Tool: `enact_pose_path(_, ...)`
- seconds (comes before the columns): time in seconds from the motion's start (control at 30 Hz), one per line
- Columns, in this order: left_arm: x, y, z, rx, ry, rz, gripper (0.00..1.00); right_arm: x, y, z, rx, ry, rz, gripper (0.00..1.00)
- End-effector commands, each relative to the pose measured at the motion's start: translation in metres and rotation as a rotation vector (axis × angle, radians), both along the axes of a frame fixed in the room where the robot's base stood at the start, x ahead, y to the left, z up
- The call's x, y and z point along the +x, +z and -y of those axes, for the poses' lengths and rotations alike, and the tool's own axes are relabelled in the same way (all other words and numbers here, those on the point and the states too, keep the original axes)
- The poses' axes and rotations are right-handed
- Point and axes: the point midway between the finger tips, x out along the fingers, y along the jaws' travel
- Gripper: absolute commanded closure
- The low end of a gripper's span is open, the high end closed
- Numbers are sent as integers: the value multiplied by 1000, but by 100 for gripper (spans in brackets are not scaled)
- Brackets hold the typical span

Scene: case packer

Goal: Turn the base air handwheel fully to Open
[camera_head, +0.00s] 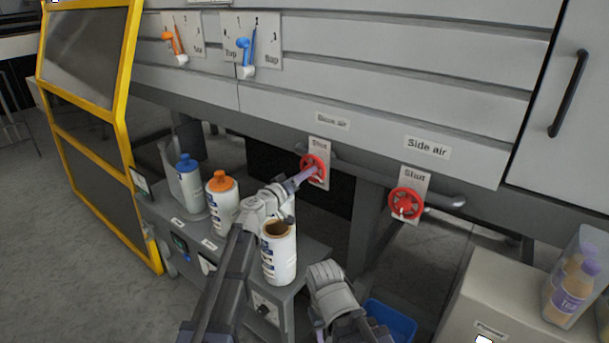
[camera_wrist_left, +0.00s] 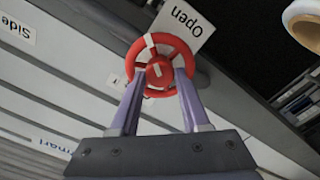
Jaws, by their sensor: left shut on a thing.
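The base air handwheel (camera_head: 314,168) is red and sits on a white plate (camera_head: 319,148) marked "Shut", below the "Base air" label (camera_head: 332,121). My left gripper (camera_head: 304,176) reaches it from the lower left and is shut on it. In the left wrist view the handwheel (camera_wrist_left: 160,66) fills the space between the purple fingers (camera_wrist_left: 155,95), and the word "Open" (camera_wrist_left: 185,18) shows on the plate beyond it. A white mark shows on the rim. My right gripper's fingers are not clear; only my right arm shows at the bottom of the head view.
A second red handwheel, side air (camera_head: 405,204), is to the right. White bottles with blue (camera_head: 189,180) and orange (camera_head: 222,203) caps and an open one (camera_head: 279,254) stand under my left arm.

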Motion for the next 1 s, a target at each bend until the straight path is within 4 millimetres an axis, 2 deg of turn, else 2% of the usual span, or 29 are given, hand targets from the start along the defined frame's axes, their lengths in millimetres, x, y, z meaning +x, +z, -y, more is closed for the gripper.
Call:
enact_pose_path(0.6, -2, -1, 1, 470, -2, 339, 100, 0, 0, 0, 0, 0, 0, 50)
enact_pose_path(1.0, -2, -1, 1, 681, -3, 493, 100, 0, 0, 0, 0, 0, 0, 50)
